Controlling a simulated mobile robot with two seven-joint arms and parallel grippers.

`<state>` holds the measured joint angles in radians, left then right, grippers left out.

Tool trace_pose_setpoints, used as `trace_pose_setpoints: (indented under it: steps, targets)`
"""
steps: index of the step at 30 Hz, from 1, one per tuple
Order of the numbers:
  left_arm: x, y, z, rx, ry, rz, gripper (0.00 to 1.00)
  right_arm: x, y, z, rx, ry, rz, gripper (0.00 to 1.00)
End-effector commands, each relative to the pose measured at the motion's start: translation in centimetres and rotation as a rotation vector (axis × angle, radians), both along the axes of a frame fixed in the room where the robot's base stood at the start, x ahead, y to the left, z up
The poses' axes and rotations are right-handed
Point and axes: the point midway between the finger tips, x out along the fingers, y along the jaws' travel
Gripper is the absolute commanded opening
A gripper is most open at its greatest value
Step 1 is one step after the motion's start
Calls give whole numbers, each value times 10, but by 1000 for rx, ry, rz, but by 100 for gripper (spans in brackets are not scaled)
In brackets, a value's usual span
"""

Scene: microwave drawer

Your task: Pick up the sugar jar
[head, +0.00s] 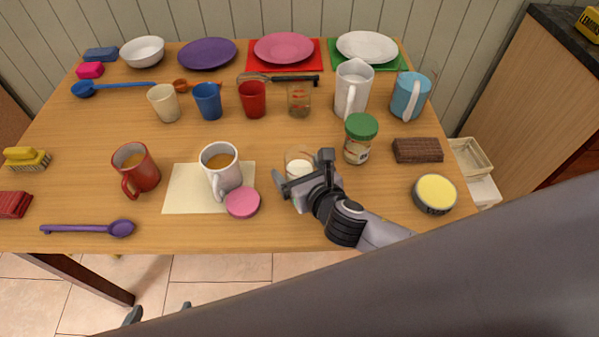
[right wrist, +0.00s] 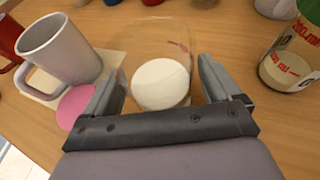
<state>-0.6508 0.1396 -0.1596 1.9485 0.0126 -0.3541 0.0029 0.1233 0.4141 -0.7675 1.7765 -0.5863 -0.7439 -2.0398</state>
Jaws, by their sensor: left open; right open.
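A clear glass jar with white contents, which looks like the sugar jar (head: 299,164), stands upright and open on the table. It also shows in the right wrist view (right wrist: 160,84). My right gripper (head: 302,172) is open, with one finger on each side of the jar's near part; I cannot tell whether they touch it. Its fingers also flank the jar in the right wrist view (right wrist: 160,82). A pink round lid (head: 242,203) lies to the left of the jar. My left gripper (head: 160,311) is open and empty below the table's front edge, mostly out of frame.
A white mug (head: 220,168) with a brown drink stands on a cream napkin (head: 185,188) left of the jar. A green-lidded jar (head: 360,138) stands close on the right. A red mug (head: 136,168) and a yellow-topped tin (head: 435,193) stand farther out. Cups and plates fill the back.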

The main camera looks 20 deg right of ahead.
Motion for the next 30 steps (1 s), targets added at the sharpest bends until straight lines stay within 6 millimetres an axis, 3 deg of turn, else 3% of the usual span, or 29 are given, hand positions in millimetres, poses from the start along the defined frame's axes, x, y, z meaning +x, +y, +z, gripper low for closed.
trace_pose_setpoints:
  steps: [4, 9, 10, 23, 30]
  targets:
    - [1, 0, 1, -1, -3, 0, 95, 0, 0, 0, 0, 0, 0, 87]
    - [1, 0, 1, -1, -3, 0, 95, 0, 0, 0, 0, 0, 0, 32]
    - [1, 0, 1, -1, -3, 0, 95, 0, 0, 0, 0, 0, 0, 28]
    - [2, 0, 5, -1, -4, 0, 95, 0, 0, 12, -1, -4, -1, 28]
    - [1, 0, 20, 0, -4, 1, 95, 1, 0, 58, 1, -9, 1, 28]
